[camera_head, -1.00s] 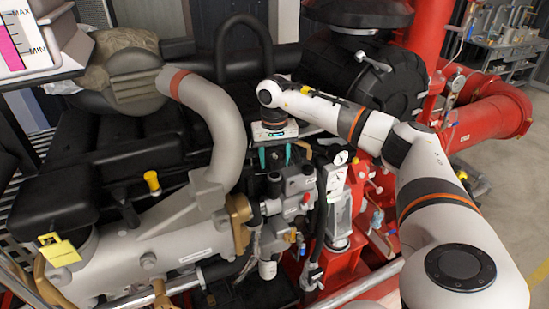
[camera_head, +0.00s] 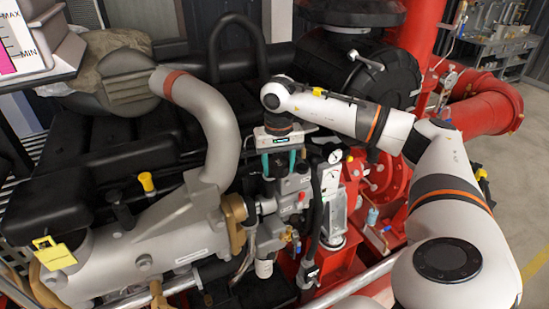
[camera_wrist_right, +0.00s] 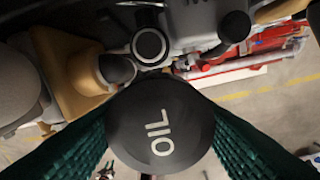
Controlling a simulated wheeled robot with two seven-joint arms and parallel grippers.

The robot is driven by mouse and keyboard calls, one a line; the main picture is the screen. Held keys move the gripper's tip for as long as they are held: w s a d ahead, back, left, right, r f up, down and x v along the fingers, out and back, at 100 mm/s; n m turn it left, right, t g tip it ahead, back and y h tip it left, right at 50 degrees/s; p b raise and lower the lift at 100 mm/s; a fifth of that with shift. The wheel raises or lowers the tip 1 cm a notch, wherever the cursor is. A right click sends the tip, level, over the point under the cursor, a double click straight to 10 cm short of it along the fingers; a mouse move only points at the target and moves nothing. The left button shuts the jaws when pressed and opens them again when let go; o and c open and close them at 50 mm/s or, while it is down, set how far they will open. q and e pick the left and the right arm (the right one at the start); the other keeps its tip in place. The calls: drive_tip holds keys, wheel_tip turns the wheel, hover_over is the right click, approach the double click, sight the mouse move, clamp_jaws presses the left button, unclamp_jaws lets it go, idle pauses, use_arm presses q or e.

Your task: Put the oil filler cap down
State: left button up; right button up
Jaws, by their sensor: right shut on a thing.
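The oil filler cap (camera_wrist_right: 160,126) is a round black cap with "OIL" in pale letters, large in the right wrist view. My right gripper (camera_wrist_right: 160,135) is shut on it, with a green ribbed finger on each side. In the head view the right gripper (camera_head: 279,168) points down above the grey valve block beside the engine. Its teal fingers show there, but I cannot make out the cap between them. My left gripper is not in view.
A grey valve block (camera_head: 295,185) with fittings stands right below the gripper. A curved grey pipe (camera_head: 218,125) rises to its left. A light-rimmed round part (camera_wrist_right: 150,45) lies beyond the cap. Red pump pipework (camera_head: 490,110) is at the right.

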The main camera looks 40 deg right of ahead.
drive_tip(key=shift+s+a+r, duration=0.1)
drive_tip(key=shift+s+r, duration=0.05)
drive_tip(key=shift+s, duration=0.25)
drive_tip(key=shift+s+a+r, duration=0.1)
drive_tip(key=shift+s, duration=0.3)
drive_tip(key=shift+a+f, duration=0.1)
drive_tip(key=s+a+f+n+b, duration=0.2)
drive_tip(key=s+a+f+b, duration=0.1)
drive_tip(key=a, duration=0.4)
drive_tip(key=s+a+f+n+b, duration=0.2)
drive_tip(key=a+f, duration=0.3)
drive_tip(key=a, duration=0.3)
drive_tip(key=s+a+f+n+b, duration=0.2)
drive_tip(key=s+a+f+b, duration=0.1)
drive_tip(key=a, duration=0.5)
wheel_tip(320, 180, down, 2)
drive_tip(key=shift+s+a+f+b, duration=0.1)
drive_tip(key=shift+s+a+b, duration=0.2)
drive_tip(key=shift+b, duration=0.25)
